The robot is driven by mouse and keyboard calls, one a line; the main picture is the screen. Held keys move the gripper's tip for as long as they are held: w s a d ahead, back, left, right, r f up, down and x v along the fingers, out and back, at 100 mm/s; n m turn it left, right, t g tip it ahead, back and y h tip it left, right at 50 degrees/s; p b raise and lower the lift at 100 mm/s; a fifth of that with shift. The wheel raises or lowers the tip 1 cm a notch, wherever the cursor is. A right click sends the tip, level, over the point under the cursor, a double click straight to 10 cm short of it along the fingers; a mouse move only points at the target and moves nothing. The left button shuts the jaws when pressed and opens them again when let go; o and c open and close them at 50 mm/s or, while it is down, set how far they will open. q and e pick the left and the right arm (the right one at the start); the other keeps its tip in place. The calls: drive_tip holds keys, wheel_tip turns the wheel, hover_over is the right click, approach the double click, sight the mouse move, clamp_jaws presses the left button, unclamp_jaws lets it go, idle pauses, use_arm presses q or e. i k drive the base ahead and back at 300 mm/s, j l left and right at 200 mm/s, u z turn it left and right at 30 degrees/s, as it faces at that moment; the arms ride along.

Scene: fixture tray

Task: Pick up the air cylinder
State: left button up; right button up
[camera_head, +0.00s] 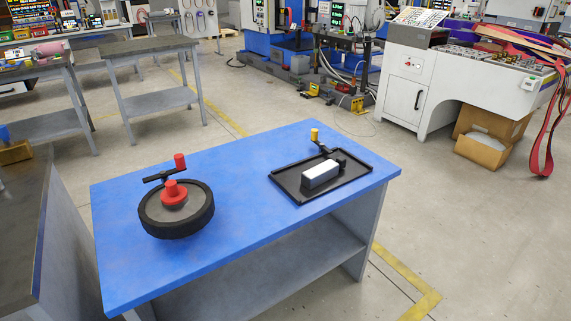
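A small cylinder-like part with a white-grey block body (321,174) and dark ends lies in a shallow black tray (290,188); I take it to be the air cylinder. The tray is on the right part of the blue table (240,235). Neither of my grippers shows in the head view.
A round black wheel (176,222) with a red hub and a red-knobbed crank sits on the table's left part. The table between wheel and tray is clear. A dark-topped bench (22,235) stands at left. Open floor lies to the right.

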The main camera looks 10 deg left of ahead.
sight(316, 176)
drive_tip(key=i+l+u, duration=0.15)
drive_tip(key=u, duration=0.2)
drive_tip(key=i+l+u, duration=0.2)
drive_tip(key=u, duration=0.15)
drive_tip(key=i+l+u, duration=0.1)
drive_tip(key=l+u, duration=0.25)
drive_tip(key=j, duration=0.1)
